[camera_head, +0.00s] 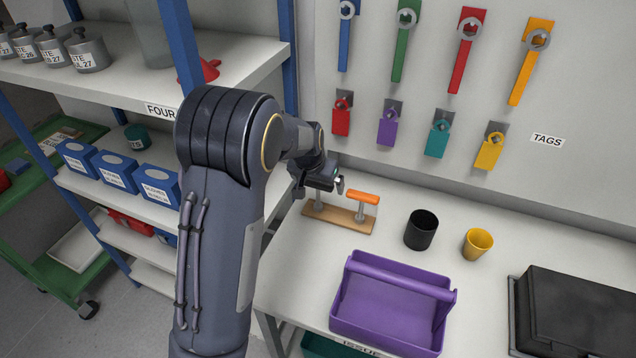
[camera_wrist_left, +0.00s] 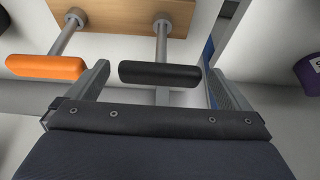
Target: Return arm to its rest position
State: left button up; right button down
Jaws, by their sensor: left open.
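My left gripper (camera_head: 332,182) is over the left end of a small wooden stand (camera_head: 340,217) on the white table. In the left wrist view my left gripper (camera_wrist_left: 158,70) is open. A black-handled tool (camera_wrist_left: 160,74) on the stand shows between its two fingers; no contact shows, and the depth gap is hard to tell. An orange-handled tool (camera_head: 363,198) stands at the right end of the stand; in the left wrist view it is outside the fingers, to the left. The black handle is mostly hidden by my gripper in the head view. My right gripper is not in view.
A black cup (camera_head: 421,230), a yellow cup (camera_head: 478,244), a purple tote (camera_head: 395,312) and a black case (camera_head: 580,312) occupy the table. Wrenches and tags hang on the wall behind. A blue-posted shelf (camera_head: 189,60) stands close to my left arm.

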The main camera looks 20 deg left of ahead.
pick_arm(q)
jog(key=v, duration=0.7)
jog(key=s+d+r+h, duration=0.1)
jog(key=s+d, duration=0.1)
jog(key=s, duration=0.8)
jog(key=s+d+r+h, duration=0.1)
jog(key=s+d, duration=0.1)
jog(key=s, duration=0.8)
jog(key=s+d+r+n+t+h, duration=0.1)
jog(key=s+d+h, duration=0.1)
jog(key=s, duration=0.9)
jog(key=shift+d, duration=0.55)
jog(key=shift+r, duration=0.15)
